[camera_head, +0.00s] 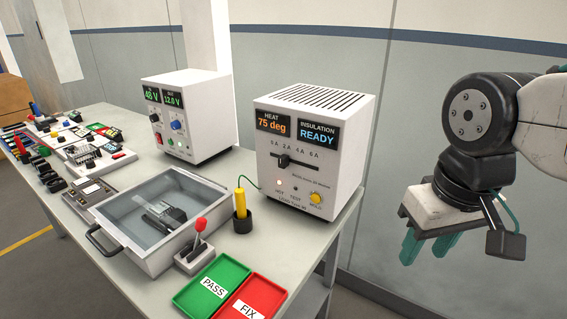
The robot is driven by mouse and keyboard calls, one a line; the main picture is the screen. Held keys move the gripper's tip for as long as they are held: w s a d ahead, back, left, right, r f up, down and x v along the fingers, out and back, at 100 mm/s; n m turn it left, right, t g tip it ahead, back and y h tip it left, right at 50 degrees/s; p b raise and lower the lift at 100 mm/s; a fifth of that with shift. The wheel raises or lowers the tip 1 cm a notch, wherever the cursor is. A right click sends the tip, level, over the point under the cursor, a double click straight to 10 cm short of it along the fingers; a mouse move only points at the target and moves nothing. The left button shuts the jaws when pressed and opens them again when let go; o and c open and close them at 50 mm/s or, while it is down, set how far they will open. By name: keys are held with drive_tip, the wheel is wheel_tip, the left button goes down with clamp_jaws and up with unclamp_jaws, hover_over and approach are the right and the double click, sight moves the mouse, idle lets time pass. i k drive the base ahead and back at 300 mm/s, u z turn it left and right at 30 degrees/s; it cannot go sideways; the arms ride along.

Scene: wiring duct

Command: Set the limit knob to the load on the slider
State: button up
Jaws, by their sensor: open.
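A white load box (349,145) stands on the bench. Its front has a black slider (283,161) in a slot under a scale marked in amps, and the handle sits near the 2 A mark. Which of these is the limit knob cannot be read. My gripper (426,254), with teal fingers, is open and empty at the right, off the bench and apart from both units.
The load box displays read 75 deg and READY. In front are a yellow tool in a black holder (241,223), a red-handled lever (196,252), green PASS (211,279) and red FIX (262,292) trays, and a water bath (105,230). Small parts crowd the far left.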

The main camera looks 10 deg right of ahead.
sight(175, 125)
drive_tip(key=u, duration=2.35)
drive_tip(key=i, duration=3.05)
drive_tip(key=z, duration=3.75)
